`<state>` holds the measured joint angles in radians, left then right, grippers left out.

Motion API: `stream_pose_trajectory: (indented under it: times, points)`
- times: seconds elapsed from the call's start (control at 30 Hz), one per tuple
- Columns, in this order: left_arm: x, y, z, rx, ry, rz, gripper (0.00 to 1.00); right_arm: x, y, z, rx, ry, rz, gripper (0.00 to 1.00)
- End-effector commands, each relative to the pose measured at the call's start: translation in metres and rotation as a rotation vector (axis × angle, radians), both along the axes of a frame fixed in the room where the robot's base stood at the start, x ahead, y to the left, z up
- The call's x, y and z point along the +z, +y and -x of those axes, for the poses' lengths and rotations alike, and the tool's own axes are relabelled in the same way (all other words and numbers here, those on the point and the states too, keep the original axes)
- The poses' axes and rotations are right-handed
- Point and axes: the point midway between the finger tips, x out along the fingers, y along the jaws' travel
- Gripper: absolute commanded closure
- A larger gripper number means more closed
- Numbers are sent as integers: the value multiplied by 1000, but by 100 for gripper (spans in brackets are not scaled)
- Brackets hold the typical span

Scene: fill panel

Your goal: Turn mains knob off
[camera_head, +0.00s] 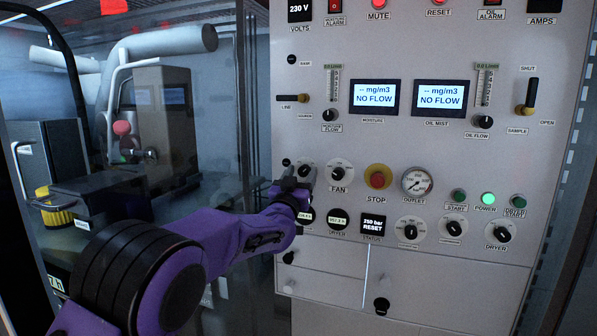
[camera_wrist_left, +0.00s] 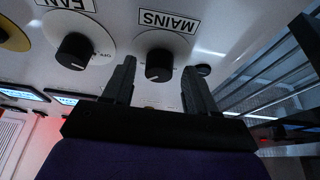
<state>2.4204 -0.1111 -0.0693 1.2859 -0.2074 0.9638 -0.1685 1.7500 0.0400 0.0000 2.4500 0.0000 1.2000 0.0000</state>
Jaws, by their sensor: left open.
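The mains knob (camera_wrist_left: 158,65) is a black knob on a white disc, with a MAINS label above it in the left wrist view. In the head view the knob (camera_head: 305,169) is partly hidden by my left gripper (camera_head: 298,179) at the panel's left side. In the left wrist view my left gripper (camera_wrist_left: 159,70) is open, with one finger on each side of the knob in the picture. I cannot tell whether the fingertips touch it or how far they reach around it. My right gripper is not in view.
The fan knob (camera_head: 339,174) sits just right of the mains knob. Further right are the red stop button (camera_head: 377,179) and the outlet gauge (camera_head: 417,183). A status display (camera_head: 374,223) and several knobs lie below. A glass pane with machinery is on the left.

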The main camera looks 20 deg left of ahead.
Motion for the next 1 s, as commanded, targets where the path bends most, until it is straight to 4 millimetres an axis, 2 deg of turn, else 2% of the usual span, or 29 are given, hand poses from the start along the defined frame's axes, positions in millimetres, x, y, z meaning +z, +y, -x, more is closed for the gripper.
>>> stream_pose_trajectory:
  times: [0.1,0.27,0.3,0.67,1.0]
  points:
    - [-1,0,0,0,0,0,43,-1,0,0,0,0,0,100]
    - [-1,1,0,0,0,0,95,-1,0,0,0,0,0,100]
    - [-1,1,0,0,0,1,98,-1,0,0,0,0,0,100]
    - [-1,1,1,0,1,54,98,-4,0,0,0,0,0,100]
    - [-1,0,1,0,9,301,98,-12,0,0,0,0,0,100]
